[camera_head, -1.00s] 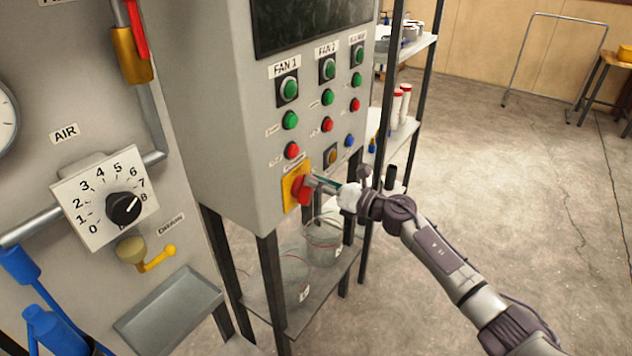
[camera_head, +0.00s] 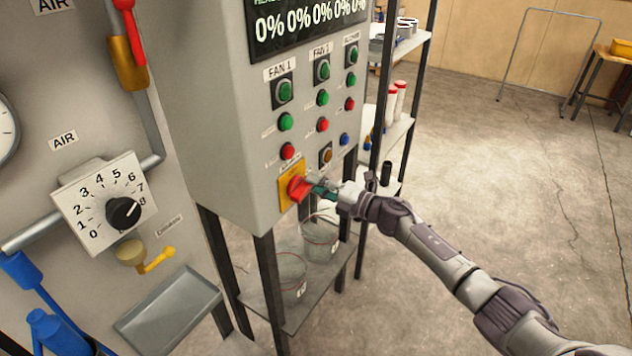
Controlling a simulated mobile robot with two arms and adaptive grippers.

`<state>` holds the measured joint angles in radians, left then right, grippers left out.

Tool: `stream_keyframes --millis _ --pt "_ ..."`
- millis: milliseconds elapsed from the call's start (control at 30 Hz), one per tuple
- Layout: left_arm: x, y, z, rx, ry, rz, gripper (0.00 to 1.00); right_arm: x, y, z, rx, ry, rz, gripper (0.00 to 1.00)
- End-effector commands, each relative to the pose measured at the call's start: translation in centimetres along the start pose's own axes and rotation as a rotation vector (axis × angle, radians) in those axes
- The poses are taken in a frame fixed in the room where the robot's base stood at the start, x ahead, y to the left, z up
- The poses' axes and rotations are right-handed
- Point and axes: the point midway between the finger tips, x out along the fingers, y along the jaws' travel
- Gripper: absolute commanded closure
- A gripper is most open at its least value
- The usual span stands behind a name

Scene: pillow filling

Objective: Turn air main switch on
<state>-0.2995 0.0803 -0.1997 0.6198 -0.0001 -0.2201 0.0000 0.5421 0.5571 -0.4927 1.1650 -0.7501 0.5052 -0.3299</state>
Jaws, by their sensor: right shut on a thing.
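A red rotary switch (camera_head: 297,188) sits on a yellow plate (camera_head: 285,196) low on the front of the grey control box (camera_head: 215,120). The small label above it is too blurred to read. My right gripper (camera_head: 312,190) is shut on the red switch, coming from the right, and its fingertips partly hide the switch. The box's display (camera_head: 310,25) is lit and shows several "0%" readings. My left gripper is out of view.
Buttons in green, red, amber and blue sit above the switch. An air dial (camera_head: 123,211), a red-handled valve (camera_head: 132,35), a yellow drain handle (camera_head: 160,259) and a metal tray (camera_head: 168,310) are on the left.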

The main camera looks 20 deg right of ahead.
Motion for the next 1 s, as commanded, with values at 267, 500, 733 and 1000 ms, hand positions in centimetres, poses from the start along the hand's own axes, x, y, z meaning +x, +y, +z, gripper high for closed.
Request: stream_keyframes --millis 267,500,733,1000 --pt "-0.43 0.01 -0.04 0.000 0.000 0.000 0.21 -0.04 -0.47 0.00 0.145 0.000 -0.002 1.00" --pt "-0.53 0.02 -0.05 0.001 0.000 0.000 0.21 -0.03 -0.66 -0.07 0.200 0.000 -0.002 1.00" --pt "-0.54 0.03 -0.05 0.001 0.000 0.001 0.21 -0.03 -0.72 -0.10 0.211 0.000 -0.002 1.00" --pt "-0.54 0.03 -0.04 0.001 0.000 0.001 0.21 -0.03 -0.73 -0.11 0.211 0.000 -0.002 0.71"
